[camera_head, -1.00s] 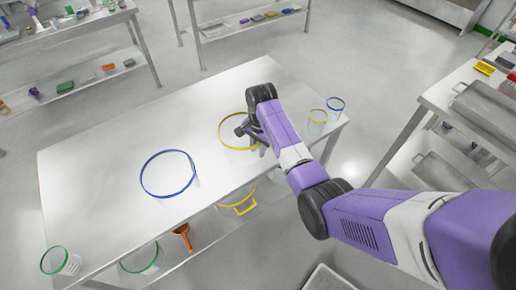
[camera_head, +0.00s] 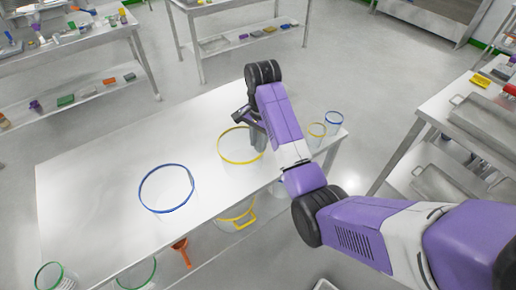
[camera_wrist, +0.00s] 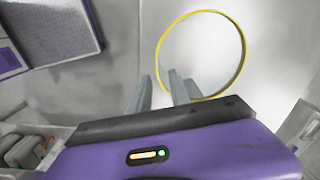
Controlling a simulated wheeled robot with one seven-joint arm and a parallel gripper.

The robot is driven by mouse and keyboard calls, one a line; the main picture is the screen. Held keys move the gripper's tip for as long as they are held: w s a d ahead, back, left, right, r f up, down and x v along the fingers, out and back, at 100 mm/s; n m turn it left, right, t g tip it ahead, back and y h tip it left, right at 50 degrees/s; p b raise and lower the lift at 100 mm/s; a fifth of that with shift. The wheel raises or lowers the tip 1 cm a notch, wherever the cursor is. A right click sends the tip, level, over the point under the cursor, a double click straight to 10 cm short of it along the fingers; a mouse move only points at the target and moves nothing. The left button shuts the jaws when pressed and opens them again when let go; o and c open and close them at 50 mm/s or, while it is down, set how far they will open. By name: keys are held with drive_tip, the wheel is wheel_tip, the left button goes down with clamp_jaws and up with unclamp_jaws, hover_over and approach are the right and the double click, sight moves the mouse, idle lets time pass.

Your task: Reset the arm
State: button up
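My arm (camera_head: 280,115), purple, white and black, reaches over the steel table from the right. My gripper (camera_head: 259,138) hangs above the far right part of the table, beside and partly in front of a clear yellow-rimmed container (camera_head: 226,152). The yellow rim (camera_wrist: 243,50) lies beyond the fingers there. The fingertips are hard to make out in the head view.
The table (camera_head: 110,165) also bears a larger blue-rimmed container (camera_head: 141,197) and small yellow- and blue-rimmed beakers (camera_head: 317,134) at its right end. A green-rimmed beaker (camera_head: 40,270) is at the lower left. A side bench with metal trays (camera_head: 485,125) stands right. Open floor lies beyond the table.

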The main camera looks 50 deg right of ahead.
drive_tip(key=shift+r, duration=0.3)
idle(0.5)
drive_tip(key=w+d+r+n+t+h, duration=0.2)
drive_tip(key=w+r+n+t+h, duration=0.3)
drive_tip(key=w+t, duration=0.4)
drive_tip(key=s+a+r+n+t+y+b, duration=0.15)
drive_tip(key=s+a+n+t, duration=0.65)
drive_tip(key=s+a, duration=1.1)
drive_tip(key=s+a+n+g+y, duration=0.1)
drive_tip(key=s+a, duration=0.3)
drive_tip(key=s, duration=0.7)
drive_tip(key=s+a+n+g+y+b, duration=0.1)
drive_tip(key=s+a+n+y, duration=0.1)
drive_tip(key=s, duration=0.9)
drive_tip(key=shift+a+r+n+g+b, duration=0.15)
drive_tip(key=shift+a+n+g+b, duration=0.2)
drive_tip(key=shift+a+n, duration=0.55)
drive_tip(key=shift+y, duration=0.25)
